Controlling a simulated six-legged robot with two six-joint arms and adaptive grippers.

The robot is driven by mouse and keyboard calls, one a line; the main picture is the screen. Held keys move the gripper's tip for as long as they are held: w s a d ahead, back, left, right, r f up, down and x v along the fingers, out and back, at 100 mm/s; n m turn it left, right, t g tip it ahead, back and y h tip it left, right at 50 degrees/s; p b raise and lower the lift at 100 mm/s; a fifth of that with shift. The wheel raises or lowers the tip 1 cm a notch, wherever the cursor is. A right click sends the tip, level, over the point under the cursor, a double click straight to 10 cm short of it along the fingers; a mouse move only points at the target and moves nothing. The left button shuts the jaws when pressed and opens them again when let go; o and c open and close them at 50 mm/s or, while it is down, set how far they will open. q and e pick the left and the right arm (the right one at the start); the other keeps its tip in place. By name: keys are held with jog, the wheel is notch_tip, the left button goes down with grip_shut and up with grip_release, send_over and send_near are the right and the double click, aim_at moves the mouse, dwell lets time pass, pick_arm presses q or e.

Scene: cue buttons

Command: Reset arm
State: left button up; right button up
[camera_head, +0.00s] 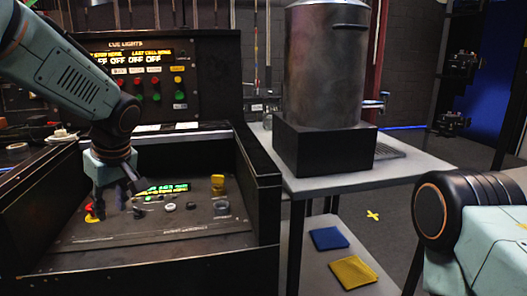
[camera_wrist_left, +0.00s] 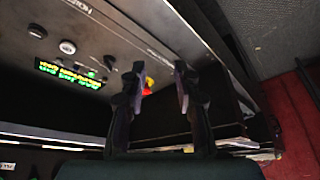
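My left arm comes in from the left in the head view, and its gripper (camera_head: 128,192) hangs low over the sloped control panel (camera_head: 190,228). In the left wrist view the gripper's two fingers (camera_wrist_left: 159,75) stand apart with nothing between them. A red button on a yellow base (camera_head: 92,211) is just left of the gripper; in the left wrist view a red and yellow button (camera_wrist_left: 149,84) shows beyond the fingers. A green-lit display (camera_head: 165,188) is partly behind the gripper. Part of my right arm shows at the right edge; its gripper is out of view.
The upright cue lights panel (camera_head: 145,75) stands behind the console. The console's raised black side wall (camera_head: 258,165) borders the right. A metal urn (camera_head: 325,65) stands on a black box (camera_head: 325,150) on the table. Blue (camera_head: 328,238) and yellow (camera_head: 352,272) cloths lie below.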

pick_arm(q)
jog(key=s+d+f+m+g+h+p, duration=0.1)
jog(key=s+d+f+m, duration=0.15)
jog(key=s+f, duration=0.4)
jog(key=s+d+f+m+h+p, duration=0.2)
jog(key=s+d+f, duration=0.15)
jog(key=f, duration=0.65)
jog(key=s+d+f+m+g+h+p, duration=0.1)
jog(key=s+d+f+m, duration=0.1)
jog(key=s+f, duration=0.45)
jog(key=s+f+m+p, duration=0.1)
jog(key=s+f+m, duration=0.1)
jog(key=s, duration=0.8)
jog(key=s+f+m+p, duration=0.2)
jog(key=s+f+m, duration=0.1)
jog(key=s, duration=0.8)
jog(key=shift+d+f, duration=0.3)
jog(key=shift+f, duration=0.3)
jog(key=shift+d, duration=0.1)
